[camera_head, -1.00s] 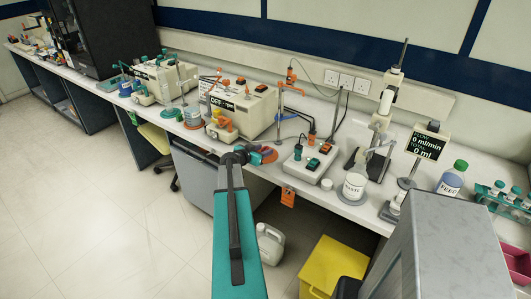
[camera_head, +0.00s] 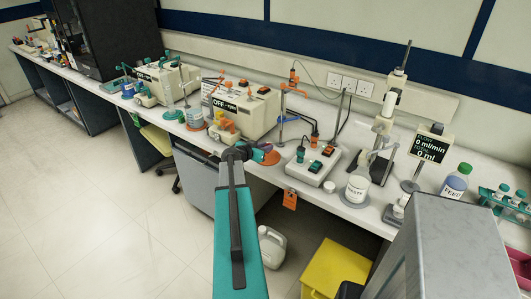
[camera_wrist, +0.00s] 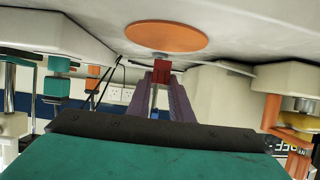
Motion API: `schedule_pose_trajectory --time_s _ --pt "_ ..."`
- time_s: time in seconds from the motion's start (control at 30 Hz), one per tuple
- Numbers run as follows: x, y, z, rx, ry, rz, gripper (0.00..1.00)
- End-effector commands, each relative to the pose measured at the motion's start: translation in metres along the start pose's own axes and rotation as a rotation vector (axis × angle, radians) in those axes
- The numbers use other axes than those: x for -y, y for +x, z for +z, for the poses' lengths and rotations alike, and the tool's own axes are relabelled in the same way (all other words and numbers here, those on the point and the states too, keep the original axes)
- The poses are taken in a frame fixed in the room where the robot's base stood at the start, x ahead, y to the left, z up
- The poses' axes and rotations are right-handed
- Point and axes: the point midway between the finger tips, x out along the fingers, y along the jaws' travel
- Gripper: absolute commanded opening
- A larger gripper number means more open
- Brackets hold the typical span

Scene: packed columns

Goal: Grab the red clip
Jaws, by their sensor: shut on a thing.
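The red clip (camera_wrist: 161,71) is small and sits between the tips of my gripper (camera_wrist: 160,84) in the wrist view. The two purple fingers are closed in on it. A thin pale line runs close beside the clip to both sides; I cannot tell whether it is joined to it. An orange disc (camera_wrist: 166,36) on the bench lies just beyond the clip. In the head view my gripper (camera_head: 266,151) is over the bench's front edge, by the same orange disc (camera_head: 269,158). The clip is too small to make out there.
A cream pump box marked OFF (camera_head: 248,107) stands behind and left of my gripper. A grey switch box (camera_head: 314,162) and a labelled white beaker (camera_head: 357,188) stand to the right. A yellow bin (camera_head: 335,268) and a white jug (camera_head: 271,246) are on the floor below.

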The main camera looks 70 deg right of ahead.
Motion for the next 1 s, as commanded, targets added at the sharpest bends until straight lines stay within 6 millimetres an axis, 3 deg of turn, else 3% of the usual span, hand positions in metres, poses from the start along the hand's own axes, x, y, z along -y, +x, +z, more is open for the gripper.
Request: schedule_pose_trajectory --time_s 0.5,1.0 --pt "0.0 -0.023 -0.055 -0.002 0.001 0.0 0.0" --pt "0.0 -0.027 -0.066 -0.001 0.0 0.0 0.0"
